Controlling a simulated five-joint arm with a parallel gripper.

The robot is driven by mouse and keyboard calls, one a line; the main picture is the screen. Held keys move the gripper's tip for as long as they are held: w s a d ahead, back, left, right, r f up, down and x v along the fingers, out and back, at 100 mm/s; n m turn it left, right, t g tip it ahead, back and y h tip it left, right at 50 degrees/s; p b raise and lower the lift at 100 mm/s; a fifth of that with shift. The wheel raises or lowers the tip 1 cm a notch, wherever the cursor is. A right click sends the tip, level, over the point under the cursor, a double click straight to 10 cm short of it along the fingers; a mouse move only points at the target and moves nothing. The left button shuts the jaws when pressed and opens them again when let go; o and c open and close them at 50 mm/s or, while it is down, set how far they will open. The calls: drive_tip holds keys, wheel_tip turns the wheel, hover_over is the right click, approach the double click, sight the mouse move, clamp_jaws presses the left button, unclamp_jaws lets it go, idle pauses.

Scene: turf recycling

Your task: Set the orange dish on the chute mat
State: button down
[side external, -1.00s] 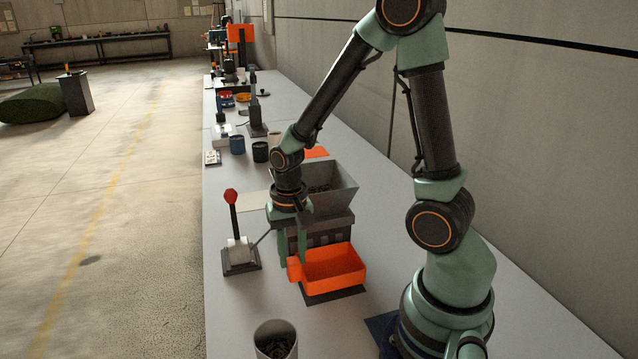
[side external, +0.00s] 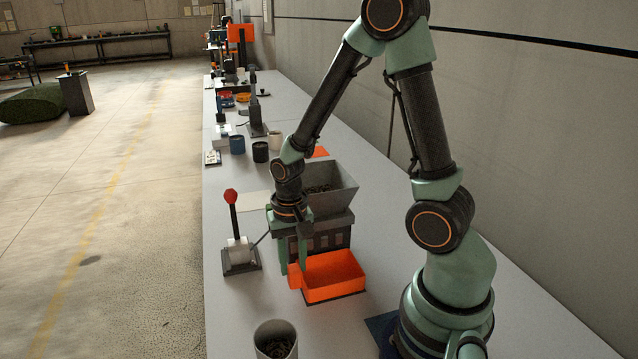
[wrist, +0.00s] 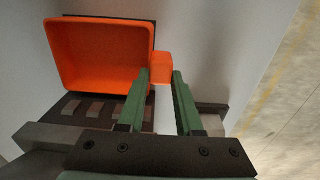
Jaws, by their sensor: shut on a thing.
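The orange dish (side external: 333,274) is an open, roughly rectangular tray with a tab on its left side. In the wrist view the dish (wrist: 98,55) covers most of the mat (wrist: 153,28). My gripper (side external: 292,268) is at the tab, with its green fingers on both sides of it. In the wrist view the gripper (wrist: 161,73) is shut on the tab. The dish appears to rest on the mat; its underside is hidden.
A grey hopper machine (side external: 330,190) stands behind the dish. A red-knobbed lever (side external: 232,215) on a dark base is to the left. A grey cup (side external: 275,340) with dark contents is at the front. The bench between the cup and the mat is clear.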

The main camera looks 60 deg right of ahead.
drive_tip(key=shift+f, duration=0.2)
drive_tip(key=shift+c, duration=0.9)
unclamp_jaws()
wheel_tip(320, 180, up, 12)
drive_tip(key=shift+r, duration=0.1)
drive_tip(key=s+a+r+n+t, duration=0.1)
drive_tip(key=a+r+n+t, duration=0.4)
drive_tip(key=r+n, duration=0.3)
drive_tip(key=shift+s+r+n+t, duration=0.3)
drive_tip(key=shift+s+n, duration=0.05)
drive_tip(key=shift+n, duration=0.15)
idle(0.7)
